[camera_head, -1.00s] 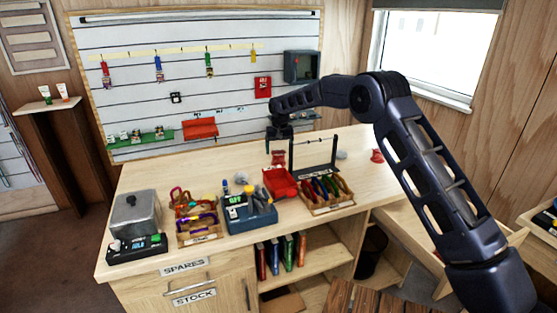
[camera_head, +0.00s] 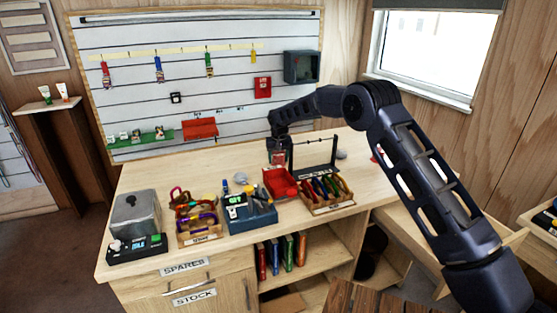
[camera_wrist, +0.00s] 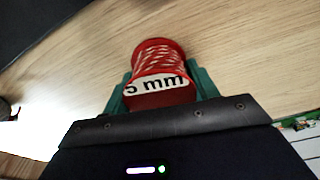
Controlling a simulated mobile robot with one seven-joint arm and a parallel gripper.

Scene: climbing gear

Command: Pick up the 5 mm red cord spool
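The red cord spool (camera_wrist: 160,65), wound with red and white cord, bears a white label reading "5 mm" in the wrist view. It lies between the two green fingers of my gripper (camera_wrist: 161,88), one on each side. I see no clear gap beside it, but cannot tell whether the fingers press on it. In the head view my gripper (camera_head: 279,152) points down at the back of the workbench, around the small red spool (camera_head: 278,158). The spool appears to be on or just above the bench top.
Another red item (camera_head: 376,156) is partly hidden behind my arm. The back left bench top is clear.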

